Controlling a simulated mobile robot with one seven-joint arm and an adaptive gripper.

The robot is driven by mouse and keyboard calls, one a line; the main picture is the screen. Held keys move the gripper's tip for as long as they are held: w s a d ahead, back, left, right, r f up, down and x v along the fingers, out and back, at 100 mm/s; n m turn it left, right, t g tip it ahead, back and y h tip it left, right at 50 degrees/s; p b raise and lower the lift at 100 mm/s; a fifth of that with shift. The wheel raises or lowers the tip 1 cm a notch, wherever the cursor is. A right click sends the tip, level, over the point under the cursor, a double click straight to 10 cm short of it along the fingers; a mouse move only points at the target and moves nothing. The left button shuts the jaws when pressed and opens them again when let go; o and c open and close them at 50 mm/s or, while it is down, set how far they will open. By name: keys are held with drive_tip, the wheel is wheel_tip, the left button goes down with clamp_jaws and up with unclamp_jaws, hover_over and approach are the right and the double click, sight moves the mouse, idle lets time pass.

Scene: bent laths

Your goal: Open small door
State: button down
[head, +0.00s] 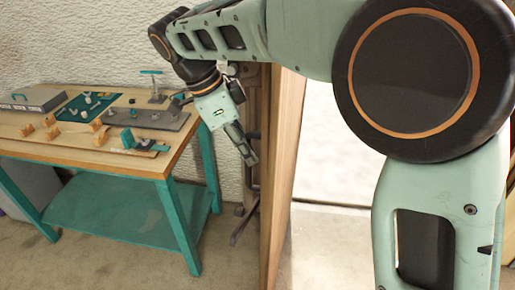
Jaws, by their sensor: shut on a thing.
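The small door (284,165) is a brown wooden panel, seen at a steep angle near the middle of the head view. It stands away from the bright opening to its right. My gripper (250,157) is just left of the door, pointing down and to the right, with its fingers together. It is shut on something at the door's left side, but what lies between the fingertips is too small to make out. No handle shows clearly. My arm covers the top of the door and part of the opening.
A workbench (110,168) with teal legs and a lower shelf stands at the left, holding a grey case (33,98), a teal tray (82,108), a grey plate (148,118) and wooden blocks. A dark stand (250,195) is behind the door. Floor between bench and door is clear.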

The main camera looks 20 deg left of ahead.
drive_tip(key=shift+a, duration=0.25)
drive_tip(key=c, duration=2)
unclamp_jaws()
drive_tip(key=shift+o, duration=0.2)
drive_tip(key=v, duration=1.2)
